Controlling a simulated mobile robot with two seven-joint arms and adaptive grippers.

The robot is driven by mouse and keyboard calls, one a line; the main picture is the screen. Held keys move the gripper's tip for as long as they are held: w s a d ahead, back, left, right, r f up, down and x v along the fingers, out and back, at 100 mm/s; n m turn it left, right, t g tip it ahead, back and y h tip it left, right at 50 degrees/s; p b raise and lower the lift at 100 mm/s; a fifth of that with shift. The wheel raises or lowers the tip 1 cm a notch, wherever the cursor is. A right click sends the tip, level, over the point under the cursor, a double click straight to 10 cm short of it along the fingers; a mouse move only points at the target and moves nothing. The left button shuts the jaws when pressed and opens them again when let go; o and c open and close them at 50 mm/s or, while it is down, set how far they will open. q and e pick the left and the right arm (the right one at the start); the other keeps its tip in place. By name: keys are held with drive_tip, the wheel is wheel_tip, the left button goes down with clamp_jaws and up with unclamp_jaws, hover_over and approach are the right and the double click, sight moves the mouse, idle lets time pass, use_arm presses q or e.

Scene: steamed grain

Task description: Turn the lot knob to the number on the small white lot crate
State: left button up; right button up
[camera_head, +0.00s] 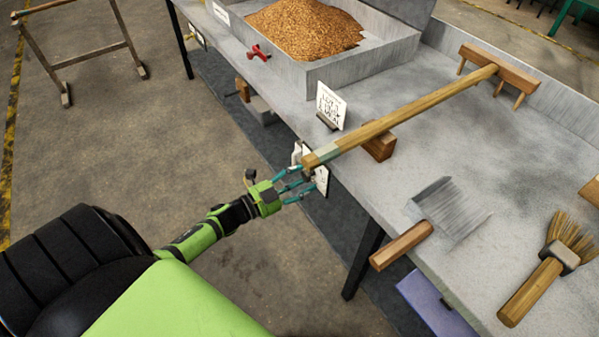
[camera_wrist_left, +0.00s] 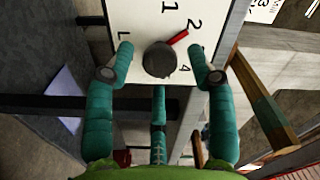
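The lot knob (camera_wrist_left: 158,60) is a round dark grey knob with a red pointer, on a white number plate (camera_wrist_left: 140,22) in the left wrist view. The pointer aims up and right, near the 2. A 1, a 4 and a letter L also show. In the head view the plate (camera_head: 321,180) is on the bench's front side, partly hidden by my gripper and the rake handle. My left gripper (camera_head: 298,183) is open, its teal fingers on either side of the knob; contact is unclear. I cannot make out the small white lot crate. My right gripper is out of view.
A wooden rake (camera_head: 405,113) lies across the grey bench (camera_head: 480,135), its handle end over my gripper. A white sign (camera_head: 330,106), a scraper (camera_head: 445,212) and a brush (camera_head: 545,270) are on the bench. A grain tray (camera_head: 365,62) is behind.

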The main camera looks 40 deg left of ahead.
use_arm(q)
drive_tip(key=shift+a, duration=0.1)
drive_tip(key=shift+s+a+f, duration=0.1)
drive_tip(key=shift+s+a, duration=0.1)
drive_tip(key=shift+s, duration=0.15)
drive_tip(key=v, duration=1.1)
drive_tip(key=shift+s, duration=0.15)
